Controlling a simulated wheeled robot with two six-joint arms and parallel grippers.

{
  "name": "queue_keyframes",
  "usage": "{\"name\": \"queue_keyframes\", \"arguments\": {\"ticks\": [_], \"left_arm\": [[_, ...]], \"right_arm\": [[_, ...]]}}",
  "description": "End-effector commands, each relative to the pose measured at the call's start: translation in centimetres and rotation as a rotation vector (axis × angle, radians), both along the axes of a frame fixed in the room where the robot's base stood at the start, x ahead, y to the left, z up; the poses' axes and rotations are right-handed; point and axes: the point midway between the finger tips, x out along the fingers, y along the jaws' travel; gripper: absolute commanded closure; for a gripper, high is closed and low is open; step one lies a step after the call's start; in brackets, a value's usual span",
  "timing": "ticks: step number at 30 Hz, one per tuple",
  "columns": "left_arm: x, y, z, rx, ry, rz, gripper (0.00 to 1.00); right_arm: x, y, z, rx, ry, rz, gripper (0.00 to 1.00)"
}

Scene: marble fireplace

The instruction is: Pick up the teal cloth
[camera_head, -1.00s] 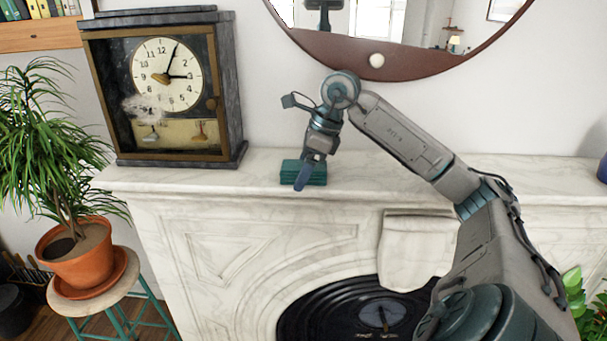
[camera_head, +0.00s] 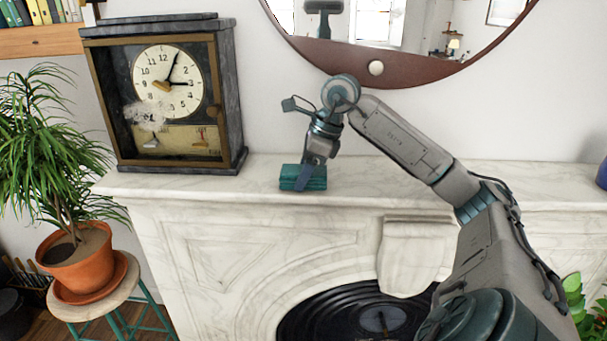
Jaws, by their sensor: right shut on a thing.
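The teal cloth (camera_head: 289,178) is a small folded stack on the marble mantel, to the right of the clock. My right gripper (camera_head: 304,178) reaches down onto it from above and is shut on it. One blue finger lies across the cloth's front side; the other finger is hidden. The cloth is at or very near the mantel top; I cannot tell whether there is a gap beneath it. My left gripper is not in view.
A dark-framed mantel clock (camera_head: 174,90) stands left of the cloth. A round mirror (camera_head: 400,70) hangs behind. A potted plant (camera_head: 80,262) sits on a stool at lower left. A blue object (camera_head: 602,173) is at the right edge. The mantel (camera_head: 400,178) right of the cloth is clear.

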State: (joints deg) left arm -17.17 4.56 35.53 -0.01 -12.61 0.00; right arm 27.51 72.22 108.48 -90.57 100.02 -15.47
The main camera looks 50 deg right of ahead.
Motion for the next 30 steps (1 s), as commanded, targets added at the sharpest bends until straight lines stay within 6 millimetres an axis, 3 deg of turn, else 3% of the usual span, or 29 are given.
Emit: {"name": "queue_keyframes", "arguments": {"ticks": [9, 12, 22, 30], "left_arm": [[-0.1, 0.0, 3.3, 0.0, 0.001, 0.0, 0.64], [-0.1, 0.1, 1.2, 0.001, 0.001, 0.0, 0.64], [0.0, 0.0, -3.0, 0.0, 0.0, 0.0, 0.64], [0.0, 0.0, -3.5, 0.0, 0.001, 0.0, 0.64]], "right_arm": [[0.0, 0.0, 3.4, 0.0, 0.0, 0.0, 0.68], [-1.0, 0.9, 2.5, -0.003, -0.002, 0.002, 0.68], [-6.1, 6.0, 3.0, -0.007, -0.004, 0.003, 0.68], [-10.0, 10.0, 4.2, -0.003, -0.002, 0.002, 0.68]]}}
